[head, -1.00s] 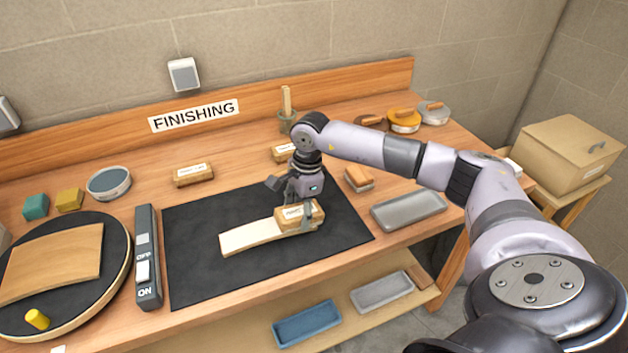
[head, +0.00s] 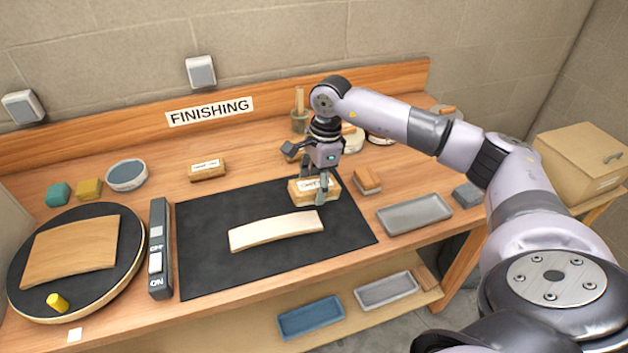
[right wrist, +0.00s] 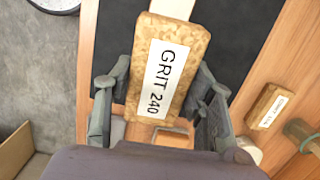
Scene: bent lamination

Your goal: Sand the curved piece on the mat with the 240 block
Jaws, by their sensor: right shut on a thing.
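The pale curved piece (head: 275,231) lies on the dark mat (head: 215,270), its whole top showing in the head view. My right gripper (head: 321,190) is shut on a tan block (head: 302,193), just behind the piece's right end. In the right wrist view the block (right wrist: 146,55) reads GRIT 240 and sits between my two fingers (right wrist: 163,85). A pale end of the curved piece (right wrist: 172,8) shows beyond it. The block appears clear of the piece; its exact height over the mat I cannot tell. My left gripper is not in view.
Another labelled block (head: 208,169) lies behind the mat, and an unlabelled-looking one (head: 367,181) to its right. A grey tray (head: 415,213) is right of the mat. A switch strip (head: 160,240) and a turntable (head: 130,275) with a wooden panel stand left.

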